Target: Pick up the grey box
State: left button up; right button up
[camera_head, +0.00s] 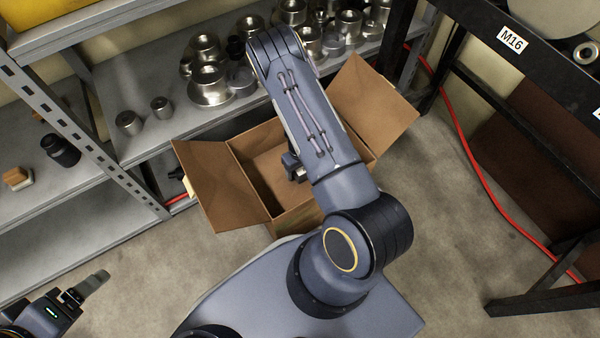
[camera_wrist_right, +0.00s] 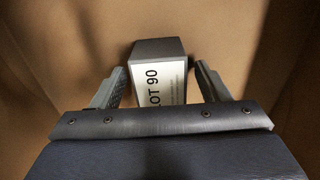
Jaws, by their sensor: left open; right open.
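The grey box (camera_wrist_right: 158,47) with a white label reading "OT 90" shows in the right wrist view, inside the open cardboard carton (camera_head: 206,187). My right gripper (camera_wrist_right: 160,75) is open, with one finger on each side of the box's near part. I cannot tell whether the fingers touch it. In the head view my right arm reaches down over the carton and hides most of its inside; only part of the right gripper (camera_head: 296,168) shows, and I cannot make out the box there. My left gripper (camera_head: 86,288) is open and empty at the lower left, away from the carton.
A metal shelf (camera_head: 125,75) with several steel parts stands behind the carton. The carton's flaps (camera_head: 375,100) spread outward. A dark rack (camera_head: 455,50) labelled M16 stands at the right, with a red cable (camera_head: 468,150) before it. Bare floor (camera_head: 440,220) lies right of the carton.

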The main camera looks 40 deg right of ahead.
jog(key=shift+f, duration=0.1)
jog(key=c, duration=1.3)
